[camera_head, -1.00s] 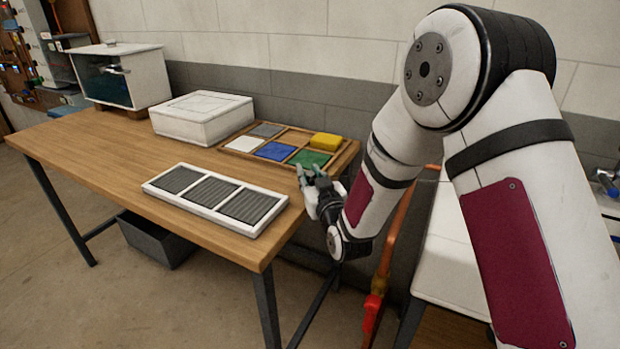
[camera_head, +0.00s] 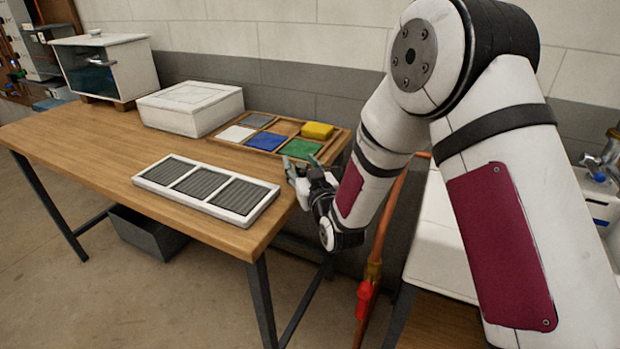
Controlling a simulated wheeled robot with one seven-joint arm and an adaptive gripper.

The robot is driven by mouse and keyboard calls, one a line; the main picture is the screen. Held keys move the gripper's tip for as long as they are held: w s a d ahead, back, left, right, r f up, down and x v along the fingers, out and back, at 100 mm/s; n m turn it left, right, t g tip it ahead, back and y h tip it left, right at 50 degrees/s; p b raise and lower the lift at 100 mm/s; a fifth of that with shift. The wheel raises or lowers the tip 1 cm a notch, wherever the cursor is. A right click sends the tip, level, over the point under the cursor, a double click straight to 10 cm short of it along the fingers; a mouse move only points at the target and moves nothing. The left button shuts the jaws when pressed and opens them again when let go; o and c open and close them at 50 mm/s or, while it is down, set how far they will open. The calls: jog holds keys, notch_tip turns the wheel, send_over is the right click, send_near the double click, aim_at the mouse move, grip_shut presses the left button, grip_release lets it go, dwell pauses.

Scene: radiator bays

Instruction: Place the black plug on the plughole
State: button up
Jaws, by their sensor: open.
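My gripper (camera_head: 291,171) is open and empty. It hangs at the right end of the wooden table, near its edge. I do not see a black plug or a plughole in this view. A white basin-like unit (camera_head: 437,245) stands at the right, largely hidden behind my arm. A tap (camera_head: 606,160) shows at the far right edge, partly cut off.
On the wooden table (camera_head: 110,160) are a three-panel grille tray (camera_head: 135,180), a white box (camera_head: 190,108), and a divided tray with a yellow block (camera_head: 317,130). A glass-fronted case (camera_head: 105,68) stands behind. An orange pipe (camera_head: 385,222) with a red fitting runs beside the table.

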jog(key=v, duration=1.1)
jog(key=shift+s+p, duration=0.35)
jog(key=shift+d+r, duration=0.1)
jog(key=shift+d, duration=0.1)
